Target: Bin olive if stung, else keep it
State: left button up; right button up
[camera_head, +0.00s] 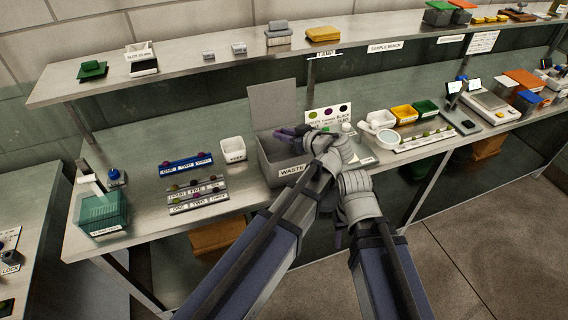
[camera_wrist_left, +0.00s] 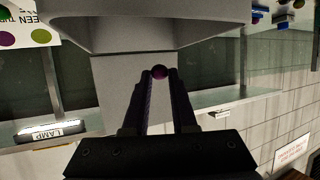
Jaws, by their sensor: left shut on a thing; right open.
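My left gripper (camera_head: 290,131) is shut on a small dark purple olive (camera_wrist_left: 159,72), held between the fingertips in the left wrist view. In the head view this gripper is over the open grey waste bin (camera_head: 284,172), whose raised lid (camera_head: 273,104) stands behind. The olive is too small to make out there, and I cannot tell whether its skin has a sting mark. The white keep tub (camera_head: 232,150) stands left of the bin. My right gripper is low in front of the bench, right of my left arm; its fingers are hard to make out.
Olive racks, one blue (camera_head: 186,163) and others grey, lie left of the bin. A colour chart (camera_head: 327,117) stands behind my left wrist. A magnifier (camera_head: 387,136), yellow tray (camera_head: 404,113) and scale (camera_head: 489,105) are to the right. A shelf (camera_head: 200,72) runs above.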

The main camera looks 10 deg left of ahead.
pick_arm(q)
jog(key=shift+f+b, duration=0.95)
jog(key=shift+f, duration=0.45)
pick_arm(e)
notch_tip(320, 180, down, 3)
jog(key=shift+r, duration=0.15)
pick_arm(q)
jog(key=o, duration=0.8)
jog(key=shift+o, duration=0.2)
